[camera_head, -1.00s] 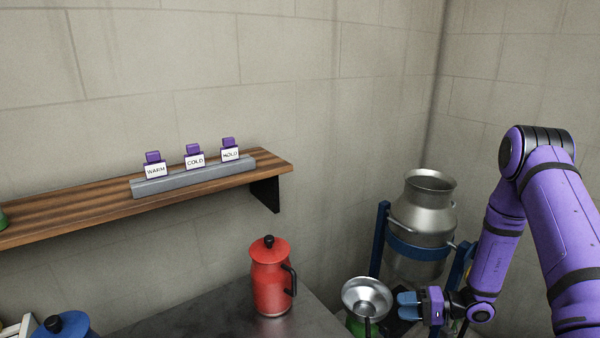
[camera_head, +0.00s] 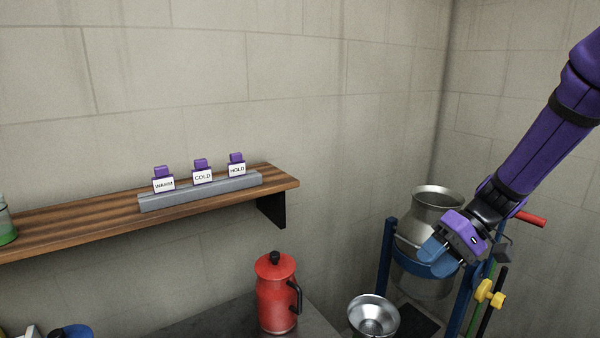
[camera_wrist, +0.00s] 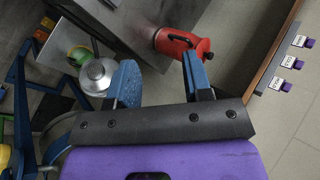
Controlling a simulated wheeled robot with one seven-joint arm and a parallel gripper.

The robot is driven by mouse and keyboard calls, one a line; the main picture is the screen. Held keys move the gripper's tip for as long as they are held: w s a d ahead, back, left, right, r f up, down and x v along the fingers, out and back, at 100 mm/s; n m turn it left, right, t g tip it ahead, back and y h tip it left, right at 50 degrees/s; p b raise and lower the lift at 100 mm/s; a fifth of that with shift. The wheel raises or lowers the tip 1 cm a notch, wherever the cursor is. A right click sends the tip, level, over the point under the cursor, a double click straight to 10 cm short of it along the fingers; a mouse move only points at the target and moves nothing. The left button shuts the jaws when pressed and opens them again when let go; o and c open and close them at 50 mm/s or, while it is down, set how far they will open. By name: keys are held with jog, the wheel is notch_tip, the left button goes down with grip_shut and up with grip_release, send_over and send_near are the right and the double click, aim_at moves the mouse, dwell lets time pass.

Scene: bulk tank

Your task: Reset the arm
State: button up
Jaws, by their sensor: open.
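My purple arm (camera_head: 545,140) reaches down from the upper right in the head view. My gripper (camera_head: 432,258) has blue fingers and is in front of the metal milk can (camera_head: 437,199), hiding part of it and its blue stand. Whether it touches the can cannot be told. In the wrist view my gripper (camera_wrist: 158,82) has its two blue fingers wide apart with nothing between them. The red jug (camera_wrist: 182,43) shows beyond the fingers there.
The red jug (camera_head: 277,295) stands on the dark counter (camera_head: 215,322). A metal funnel or bowl (camera_head: 373,316) is beside it. A wooden shelf (camera_head: 90,218) bears a grey rail (camera_head: 200,192) with WARM, COLD and HOLD tags. A yellow knob (camera_head: 489,293) is at right.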

jog(key=s+d+r+m+t+h, duration=0.1)
jog(key=s+d+r+t+h, duration=0.3)
jog(key=s+r, duration=1.3)
jog(key=shift+s+m+t+h, duration=0.3)
jog(key=shift+s+t+h, duration=0.6)
jog(key=shift+t+h, duration=1.2)
jog(key=shift+s+f+g+h, duration=0.1)
jog(key=shift+g+h, duration=0.3)
jog(key=shift+g, duration=0.1)
